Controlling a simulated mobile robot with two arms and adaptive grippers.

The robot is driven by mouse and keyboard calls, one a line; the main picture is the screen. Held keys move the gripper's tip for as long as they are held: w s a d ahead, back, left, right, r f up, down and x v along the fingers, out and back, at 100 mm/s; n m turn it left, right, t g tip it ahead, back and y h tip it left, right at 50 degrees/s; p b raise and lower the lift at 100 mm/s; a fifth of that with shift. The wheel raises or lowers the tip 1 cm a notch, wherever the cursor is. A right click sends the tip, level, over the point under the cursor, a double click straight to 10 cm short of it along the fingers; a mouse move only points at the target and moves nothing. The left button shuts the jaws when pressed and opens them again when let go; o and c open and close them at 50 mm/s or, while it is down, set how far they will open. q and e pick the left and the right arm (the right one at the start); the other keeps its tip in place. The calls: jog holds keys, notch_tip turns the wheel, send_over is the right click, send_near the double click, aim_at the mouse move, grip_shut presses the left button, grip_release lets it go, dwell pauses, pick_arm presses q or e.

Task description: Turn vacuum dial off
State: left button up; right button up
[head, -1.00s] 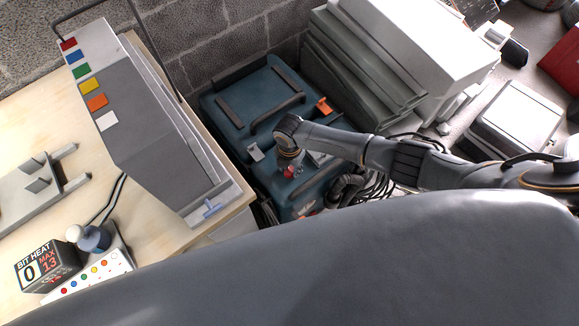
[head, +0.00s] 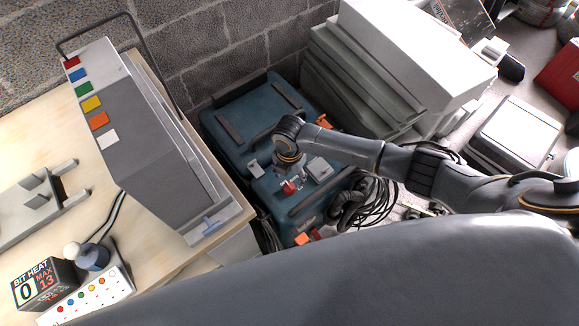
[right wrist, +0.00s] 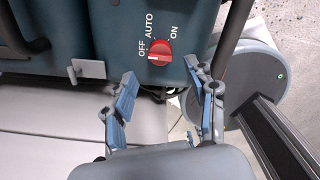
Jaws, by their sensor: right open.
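The teal vacuum (head: 235,112) stands on the floor between the bench and the wall. My left gripper is not in view.
A wooden bench (head: 150,232) with a grey cabinet (head: 155,135) borders the vacuum on the left. White and grey cases (head: 410,60) are stacked to the right. Coiled black hose (head: 355,205) lies beside the vacuum's front. A block wall (head: 225,45) is behind.

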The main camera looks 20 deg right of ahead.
aim_at(289, 185)
notch_tip(289, 185, up, 6)
jog(key=shift+f, duration=0.1)
dwell(0.6)
